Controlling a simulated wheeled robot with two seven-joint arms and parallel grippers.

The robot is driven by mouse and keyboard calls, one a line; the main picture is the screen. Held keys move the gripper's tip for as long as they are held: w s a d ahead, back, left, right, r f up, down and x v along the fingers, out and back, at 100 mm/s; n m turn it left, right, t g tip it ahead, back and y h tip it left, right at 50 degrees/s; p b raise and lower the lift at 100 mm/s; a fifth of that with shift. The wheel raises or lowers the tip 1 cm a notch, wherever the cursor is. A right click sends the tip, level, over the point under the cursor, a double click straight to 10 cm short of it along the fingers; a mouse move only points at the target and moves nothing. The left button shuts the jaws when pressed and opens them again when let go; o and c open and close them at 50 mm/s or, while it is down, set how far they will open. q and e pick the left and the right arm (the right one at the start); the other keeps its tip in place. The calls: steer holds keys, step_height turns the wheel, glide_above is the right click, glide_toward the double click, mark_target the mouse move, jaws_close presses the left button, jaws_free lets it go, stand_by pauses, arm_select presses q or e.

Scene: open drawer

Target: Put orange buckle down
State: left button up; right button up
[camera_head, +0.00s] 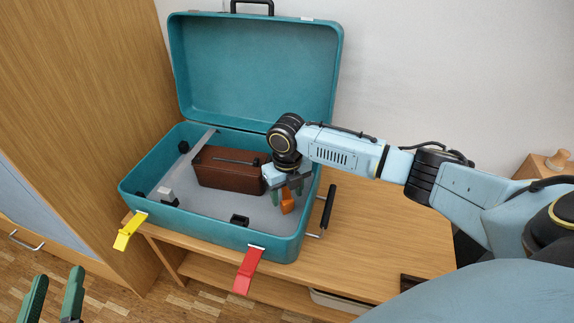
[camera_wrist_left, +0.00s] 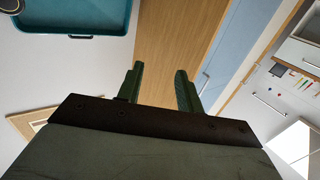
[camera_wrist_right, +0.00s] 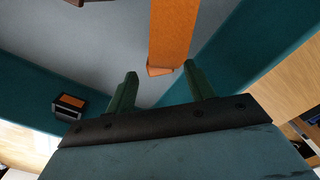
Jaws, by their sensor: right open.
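The orange buckle (camera_head: 287,203) is inside the open teal suitcase (camera_head: 142,187), near its right wall. The right wrist view shows it as a long orange strip (camera_wrist_right: 173,30) with a bent end. My right gripper (camera_head: 287,190) reaches down into the suitcase and partly covers the buckle in the head view. Its fingers (camera_wrist_right: 160,70) are apart, with the bent end by the gap between the tips. I cannot tell whether they touch. My left gripper (camera_head: 59,274) is open and empty, low at the left, away from the suitcase; its fingers also show in the left wrist view (camera_wrist_left: 160,70).
A brown box (camera_head: 230,173) lies inside the suitcase. A yellow buckle (camera_head: 129,232) and a red buckle (camera_head: 249,270) hang outside the front wall. A black handle (camera_head: 327,206) stands at the right side.

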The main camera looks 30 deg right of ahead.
mark_target(287, 200)
step_height(287, 200, up, 5)
steer(key=shift+r+p, duration=0.2)
steer(key=shift+p, duration=0.9)
arm_select(q)
steer(key=s+a+f+g+y+p, duration=0.1)
steer(key=s+a+f+g+y, duration=0.2)
steer(key=s+f+g, duration=0.6)
step_height(287, 200, down, 4)
steer(key=a+g, duration=0.2)
steer(key=shift+s+a+n+y+p, duration=0.3)
steer(key=shift+s+y+p, duration=0.05)
steer(key=shift+s+y, duration=0.05)
arm_select(e)
step_height(287, 200, up, 4)
steer(key=shift+r, duration=0.1)
arm_select(q)
steer(key=shift+f, duration=0.1)
